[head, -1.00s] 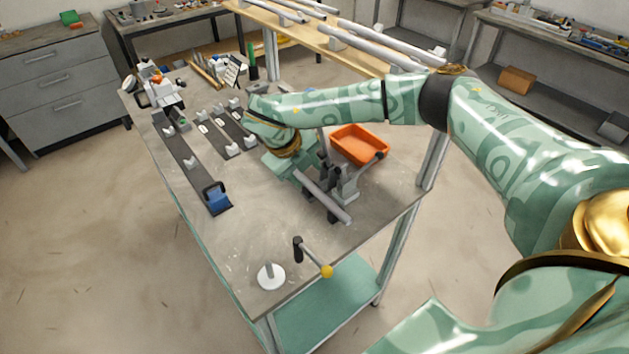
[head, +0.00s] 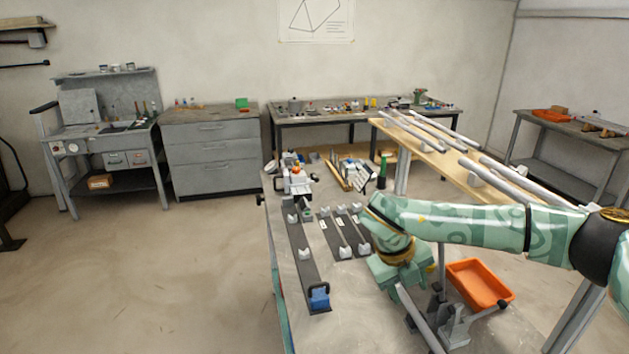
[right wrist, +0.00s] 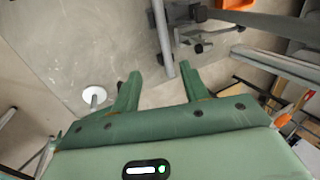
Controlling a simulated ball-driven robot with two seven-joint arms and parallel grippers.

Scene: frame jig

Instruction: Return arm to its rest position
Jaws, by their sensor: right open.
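My right arm (head: 470,224) reaches in from the right over the workbench (head: 345,310). Its green gripper (head: 400,284) points down near a grey tube (head: 421,321). In the right wrist view the two green fingers of the gripper (right wrist: 159,75) stand apart. The end of the tube (right wrist: 163,40) shows between them in the picture, with gaps on both sides, so they do not grip it. The tube lies by a dark grey clamp stand (head: 455,325). My left gripper is not in view.
An orange tray (head: 478,285) sits right of the gripper. Dark rails with white V-blocks (head: 304,254) and a blue block (head: 319,298) lie to the left. A wooden rack with tubes (head: 460,165) stands behind the arm. A white disc base (right wrist: 94,95) shows in the wrist view.

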